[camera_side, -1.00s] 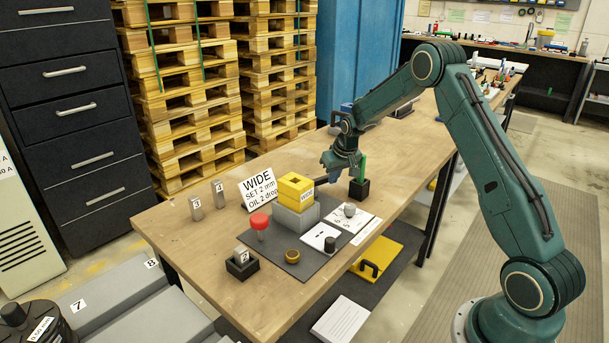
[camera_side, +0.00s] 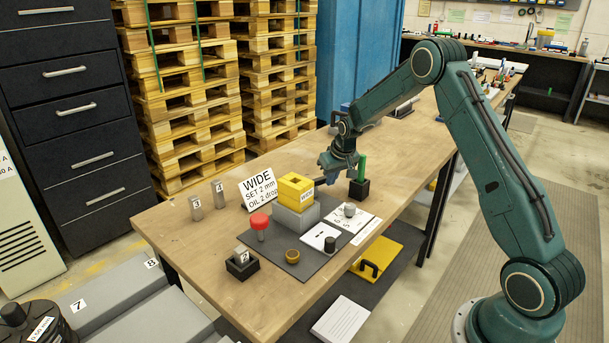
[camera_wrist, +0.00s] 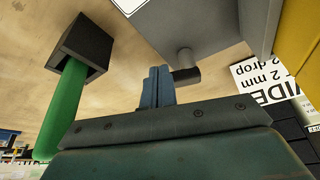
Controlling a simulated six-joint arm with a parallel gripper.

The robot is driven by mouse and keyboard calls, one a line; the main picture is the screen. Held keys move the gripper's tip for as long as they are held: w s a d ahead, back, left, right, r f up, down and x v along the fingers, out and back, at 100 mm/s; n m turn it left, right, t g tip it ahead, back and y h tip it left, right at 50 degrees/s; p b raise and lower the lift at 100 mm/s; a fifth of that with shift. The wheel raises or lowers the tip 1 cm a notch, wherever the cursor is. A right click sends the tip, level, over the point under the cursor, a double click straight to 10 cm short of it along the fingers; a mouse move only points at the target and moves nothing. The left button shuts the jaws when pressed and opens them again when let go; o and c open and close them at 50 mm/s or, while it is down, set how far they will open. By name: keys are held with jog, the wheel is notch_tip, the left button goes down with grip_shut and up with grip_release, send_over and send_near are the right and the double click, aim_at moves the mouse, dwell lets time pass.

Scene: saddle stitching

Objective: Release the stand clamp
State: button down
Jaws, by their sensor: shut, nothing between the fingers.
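The stand is a grey block (camera_side: 296,218) with a yellow block (camera_side: 297,188) on top, on a dark mat. In the wrist view the grey body (camera_wrist: 205,28) fills the upper middle, and a short dark peg (camera_wrist: 187,75) sticks out of it; this may be the clamp's lever, but I cannot tell its setting. My gripper (camera_side: 323,172) is just right of the yellow block in the side view. In the wrist view its blue fingers (camera_wrist: 157,86) are shut and empty, close beside the peg. Whether they touch it I cannot tell.
A green piece (camera_side: 362,168) stands in a black holder (camera_side: 359,188) right of my gripper. A red knob (camera_side: 260,222), a brass ring (camera_side: 292,256) and a white card (camera_side: 320,237) lie in front. The WIDE sign (camera_side: 259,188) stands behind left.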

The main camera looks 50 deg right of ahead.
jog(key=v, duration=0.9)
jog(key=shift+r, duration=0.4)
jog(key=shift+s, duration=0.15)
jog(key=shift+s+a+r+n, duration=0.15)
jog(key=shift+s+n, duration=0.25)
jog(key=shift+s, duration=1.45)
jog(key=x, duration=1)
jog(key=shift+w, duration=0.45)
jog(key=shift+w+d, duration=0.25)
jog(key=shift+w, duration=0.5)
jog(key=shift+w+d, duration=0.3)
jog(key=shift+w, duration=0.4)
